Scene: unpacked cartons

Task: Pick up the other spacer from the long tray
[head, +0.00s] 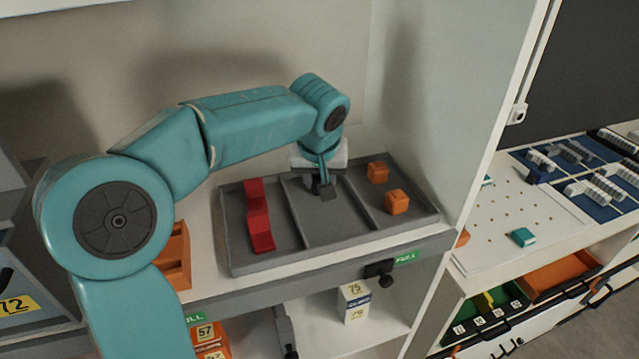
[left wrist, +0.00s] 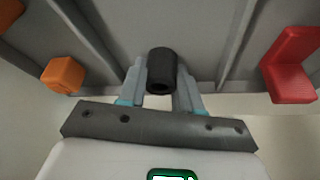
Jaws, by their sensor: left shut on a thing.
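The long grey tray (head: 345,243) has three compartments and lies on the shelf. My left gripper (head: 324,186) reaches down over its middle compartment. In the left wrist view, the gripper (left wrist: 161,80) is shut on a black cylindrical spacer (left wrist: 162,64), with one finger on each side of it. In the head view the spacer shows only as a small dark shape at the fingertips, and I cannot tell whether it touches the tray floor. No other spacer shows in the middle compartment. My right gripper is not in view.
A red bracket (head: 259,219) lies in the tray's left compartment. Two orange cubes, a rear one (head: 377,172) and a front one (head: 397,202), sit in the right compartment. A cabinet side wall (head: 490,110) stands right of the tray. An orange bin (head: 176,255) stands to its left.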

